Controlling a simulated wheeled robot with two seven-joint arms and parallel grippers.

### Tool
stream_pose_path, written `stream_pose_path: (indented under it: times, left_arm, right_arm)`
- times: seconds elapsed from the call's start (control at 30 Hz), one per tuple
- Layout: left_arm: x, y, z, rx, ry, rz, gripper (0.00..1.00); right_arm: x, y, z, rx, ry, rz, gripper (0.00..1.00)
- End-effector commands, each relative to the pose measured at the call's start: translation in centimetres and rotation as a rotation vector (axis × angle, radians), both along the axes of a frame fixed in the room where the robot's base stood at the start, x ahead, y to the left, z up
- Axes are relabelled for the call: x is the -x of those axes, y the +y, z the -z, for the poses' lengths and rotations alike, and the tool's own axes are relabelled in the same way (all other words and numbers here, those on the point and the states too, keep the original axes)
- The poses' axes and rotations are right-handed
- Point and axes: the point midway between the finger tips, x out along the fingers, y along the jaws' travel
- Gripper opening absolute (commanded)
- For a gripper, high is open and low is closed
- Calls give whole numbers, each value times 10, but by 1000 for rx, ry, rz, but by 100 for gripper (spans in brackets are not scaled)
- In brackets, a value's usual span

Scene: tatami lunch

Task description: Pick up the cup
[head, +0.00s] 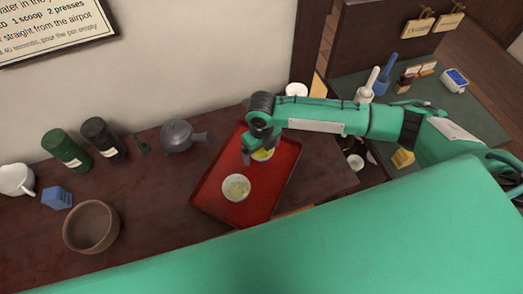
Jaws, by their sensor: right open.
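A red tray (283,180) lies on the dark wooden table. A small white cup (236,188) with pale yellowish contents stands on the near part of the tray. A second vessel with yellow contents (263,155) is on the tray's far part, mostly hidden by my right gripper (252,152). That gripper is open and points down over the tray, right at this hidden vessel. I cannot tell whether it touches it. A white cup (297,90) stands behind my right arm. My left gripper is not in view.
A grey teapot (180,136) stands left of the tray. Green (67,149) and black (103,138) canisters, a blue box (57,198) and a brown bowl (91,227) are on the left. A side counter (433,97) holds bottles. The table between bowl and tray is clear.

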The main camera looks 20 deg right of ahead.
Motion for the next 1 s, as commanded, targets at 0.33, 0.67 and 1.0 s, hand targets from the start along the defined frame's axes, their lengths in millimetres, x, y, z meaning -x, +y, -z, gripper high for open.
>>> stream_pose_path:
  times: [0.33, 0.67, 1.0]
  left_arm:
    - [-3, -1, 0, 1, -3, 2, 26]
    - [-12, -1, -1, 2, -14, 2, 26]
    - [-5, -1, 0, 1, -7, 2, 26]
  right_arm:
    - [0, 0, 4, 1, 0, 0, 80]
    - [0, 0, 3, 0, -1, 0, 43]
    - [0, 0, -2, -1, -2, 0, 43]
